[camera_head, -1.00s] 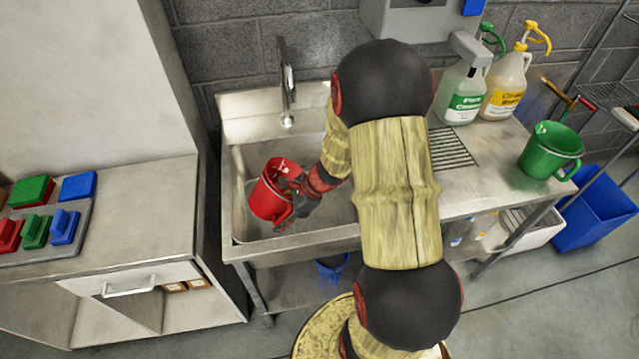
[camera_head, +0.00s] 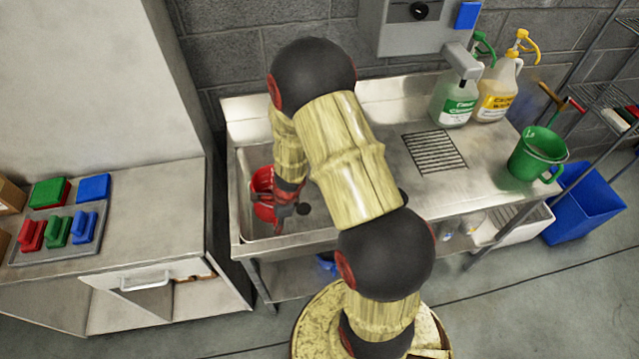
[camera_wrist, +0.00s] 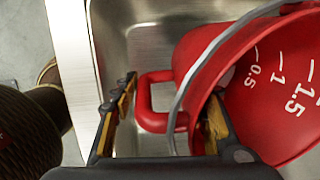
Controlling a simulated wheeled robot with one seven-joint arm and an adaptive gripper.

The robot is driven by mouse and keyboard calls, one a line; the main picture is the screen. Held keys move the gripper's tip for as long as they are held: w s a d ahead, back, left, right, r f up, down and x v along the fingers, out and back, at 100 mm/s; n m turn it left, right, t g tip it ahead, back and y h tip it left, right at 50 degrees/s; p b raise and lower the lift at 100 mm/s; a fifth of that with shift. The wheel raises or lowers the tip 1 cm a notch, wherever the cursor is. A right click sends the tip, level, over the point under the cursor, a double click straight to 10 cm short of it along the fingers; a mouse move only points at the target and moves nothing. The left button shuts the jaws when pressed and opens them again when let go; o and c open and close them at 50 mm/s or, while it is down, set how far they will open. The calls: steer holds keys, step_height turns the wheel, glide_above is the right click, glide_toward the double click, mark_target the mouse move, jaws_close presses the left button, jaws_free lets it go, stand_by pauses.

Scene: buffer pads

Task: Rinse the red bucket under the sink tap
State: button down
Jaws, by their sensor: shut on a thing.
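The red bucket (camera_head: 263,205) is inside the left part of the steel sink (camera_head: 243,225), partly hidden by my arm. My gripper (camera_head: 287,198) is at its right side and shut on it. In the wrist view the bucket (camera_wrist: 197,48) shows its open mouth, white measure marks inside, a grey wire bail and a red side handle. My gripper's fingers (camera_wrist: 168,108) stand either side of this handle and the bucket's wall, one fingertip showing at the mouth. The bucket looks tilted. The tap is hidden behind my arm, and I see no water.
A green jug (camera_head: 538,153) stands at the counter's right end. A drain grate (camera_head: 434,152) lies between.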

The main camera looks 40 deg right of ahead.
steer(key=shift+w+a+r+g+h+p, duration=0.15)
steer(key=shift+g+h+p, duration=0.25)
steer(key=shift+p, duration=2.3)
steer(key=shift+w+a+g+h+p, duration=0.15)
steer(key=shift+h+p, duration=0.45)
steer(key=shift+p, duration=2.1)
